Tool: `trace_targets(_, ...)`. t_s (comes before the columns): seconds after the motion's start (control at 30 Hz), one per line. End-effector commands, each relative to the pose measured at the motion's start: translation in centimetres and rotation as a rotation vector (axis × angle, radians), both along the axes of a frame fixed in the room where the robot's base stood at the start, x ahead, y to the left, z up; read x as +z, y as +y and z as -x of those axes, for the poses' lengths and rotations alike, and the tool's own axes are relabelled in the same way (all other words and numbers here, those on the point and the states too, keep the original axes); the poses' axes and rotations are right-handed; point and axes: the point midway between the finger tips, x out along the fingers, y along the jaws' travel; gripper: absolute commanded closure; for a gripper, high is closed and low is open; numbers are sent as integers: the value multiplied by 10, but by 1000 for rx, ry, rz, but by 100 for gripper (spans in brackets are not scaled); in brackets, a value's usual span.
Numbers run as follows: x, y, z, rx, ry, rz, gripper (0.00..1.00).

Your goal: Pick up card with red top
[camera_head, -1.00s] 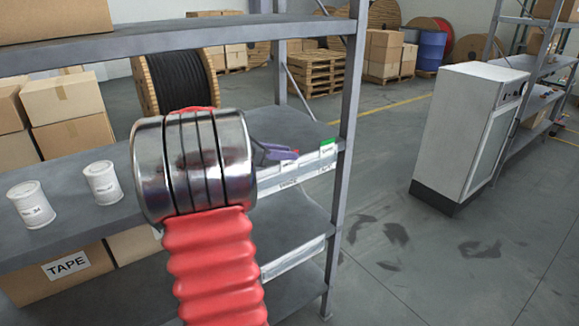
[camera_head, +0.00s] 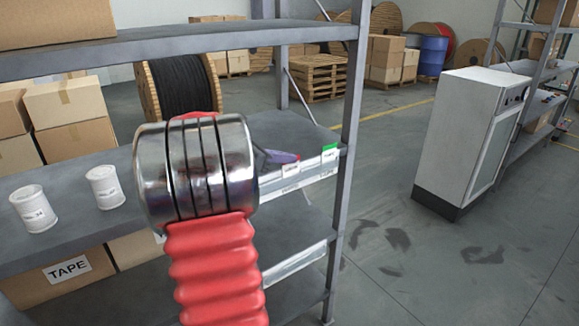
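Small white cards sit in the label rail on the front edge of the middle shelf. One card (camera_head: 291,169) has a thin dark reddish upper edge, too small to read clearly. Another card (camera_head: 330,153), to its right, has a green top. My gripper (camera_head: 284,158) shows only as a small purple and dark tip just above and behind the first card. My red and metal arm hides most of it. I cannot tell whether its fingers are apart or whether they touch the card.
The grey shelf (camera_head: 75,176) holds two white cans (camera_head: 33,208) on the left. A box marked TAPE (camera_head: 62,272) is below. A shelf upright (camera_head: 347,150) stands right of the cards. A white cabinet (camera_head: 465,140) is farther right, with clear floor between.

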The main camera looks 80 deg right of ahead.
Motion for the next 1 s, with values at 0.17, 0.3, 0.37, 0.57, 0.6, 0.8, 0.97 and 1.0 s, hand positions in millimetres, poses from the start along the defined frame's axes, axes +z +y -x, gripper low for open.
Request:
trace_targets(0.17,3,2,2,0,-1,1,100)
trace_targets(0.3,11,7,8,0,0,1,100)
trace_targets(0.37,16,10,12,-2,0,2,100)
trace_targets(0.57,30,28,32,-4,0,1,100)
trace_targets(0.6,33,31,37,-4,0,1,100)
trace_targets(0.8,50,52,60,-3,-1,2,100)
trace_targets(0.97,62,69,79,-2,-1,2,100)
trace_targets(1.0,65,72,83,-2,0,2,100)
